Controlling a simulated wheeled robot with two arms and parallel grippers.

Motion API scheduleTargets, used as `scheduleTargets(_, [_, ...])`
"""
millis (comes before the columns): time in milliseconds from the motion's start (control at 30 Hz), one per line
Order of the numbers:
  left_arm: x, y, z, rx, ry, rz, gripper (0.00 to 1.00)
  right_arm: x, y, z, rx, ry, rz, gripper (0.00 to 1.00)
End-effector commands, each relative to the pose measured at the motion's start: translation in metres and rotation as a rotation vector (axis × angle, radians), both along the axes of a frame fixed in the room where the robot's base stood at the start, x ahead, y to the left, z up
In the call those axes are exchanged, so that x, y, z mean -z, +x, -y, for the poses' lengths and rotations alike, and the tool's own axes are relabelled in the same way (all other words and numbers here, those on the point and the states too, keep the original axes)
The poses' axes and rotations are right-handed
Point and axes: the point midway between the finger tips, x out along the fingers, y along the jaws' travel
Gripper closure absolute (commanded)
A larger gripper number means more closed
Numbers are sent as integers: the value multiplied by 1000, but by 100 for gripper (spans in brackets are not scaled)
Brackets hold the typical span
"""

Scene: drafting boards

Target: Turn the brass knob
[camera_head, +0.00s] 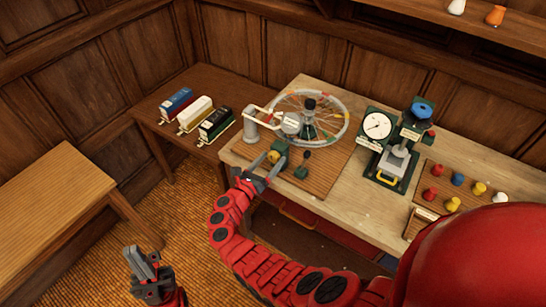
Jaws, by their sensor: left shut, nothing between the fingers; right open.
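The brass knob (280,146) is a small yellowish piece on the board at the front left of the main table, just below the spoked wheel (325,98). My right gripper (265,164) is open, with its fingers pointing toward the knob. The fingertips are close to the knob's near side; I cannot tell whether they touch it. My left gripper (144,262) is shut and empty, low over the woven floor at the bottom left, far from the knob.
A grey post with an arm (251,124) stands left of the knob. A small dark green piece (301,172) sits at its right. A dial gauge (377,125), a press (398,160) and colored pegs (458,179) lie further right. Three boxes (196,113) stand on the side table.

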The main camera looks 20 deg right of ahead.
Motion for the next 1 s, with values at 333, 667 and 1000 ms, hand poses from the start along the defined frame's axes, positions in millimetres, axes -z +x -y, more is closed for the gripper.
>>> scheduleTargets(333, [0,0,0,0,0,0,100,0,0,0,0,0,0,52])
scheduleTargets(667, [0,0,0,0,0,0,100,0,0,0,0,0,0,100])
scheduleTargets(1000, [2,0,0,0,0,0,100,0,0,-1,0,40,54,100])
